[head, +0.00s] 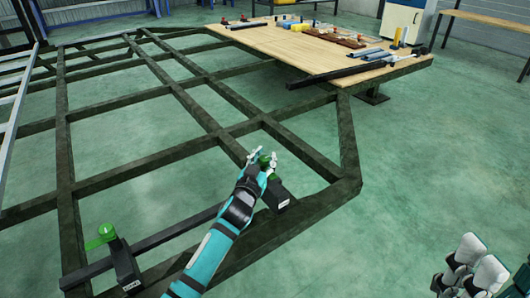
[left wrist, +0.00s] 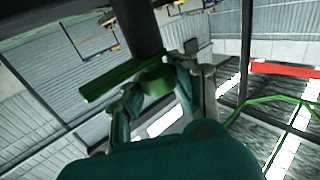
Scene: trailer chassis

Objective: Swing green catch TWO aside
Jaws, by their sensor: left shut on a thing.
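My left gripper (head: 262,163) is shut on a green catch (head: 265,157) at the near right part of the dark frame. In the left wrist view the fingers (left wrist: 157,88) stand on both sides of the catch's round green part, and its flat green bar (left wrist: 108,82) sticks out to the left. A second green catch (head: 103,236) sits on a black block with a small label at the lower left, apart from my grippers. The labels are too small to read. My right gripper (head: 472,266) is at the lower right, away from the frame; its opening is unclear.
The dark trailer frame (head: 190,145) has several crossing beams. A black bar (head: 150,238) runs between the two catch blocks. A wooden deck (head: 300,58) with tools and small parts lies at the back.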

